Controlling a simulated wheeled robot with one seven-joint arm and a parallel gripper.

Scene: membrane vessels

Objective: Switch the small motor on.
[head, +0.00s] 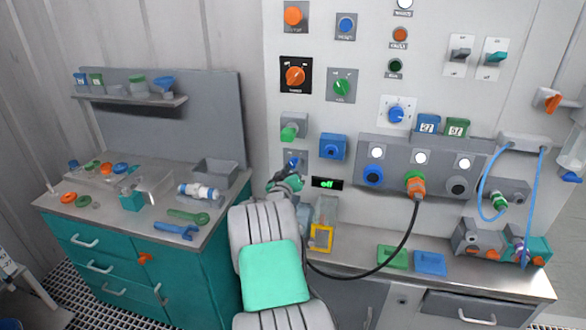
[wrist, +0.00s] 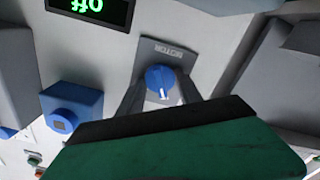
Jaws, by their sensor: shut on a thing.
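The small motor's switch is a blue rotary knob (wrist: 160,80) on a grey plate labelled MOTOR in the wrist view. Its white mark points toward the bottom of that picture. The knob also shows in the head view (head: 293,162), partly covered by my gripper (head: 289,177). In the wrist view the dark fingers of my gripper (wrist: 160,88) stand on either side of the knob, shut on it. A small black display (head: 327,183) beside it reads "off" in green; it shows upside down in the wrist view (wrist: 92,8).
A blue box-shaped unit (head: 333,147) sits close to the right of the knob. A grey socket panel (head: 397,192) with a black cable is further right. A clear vessel with a yellow frame (head: 321,237) stands below. A teal workbench (head: 125,262) is at left.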

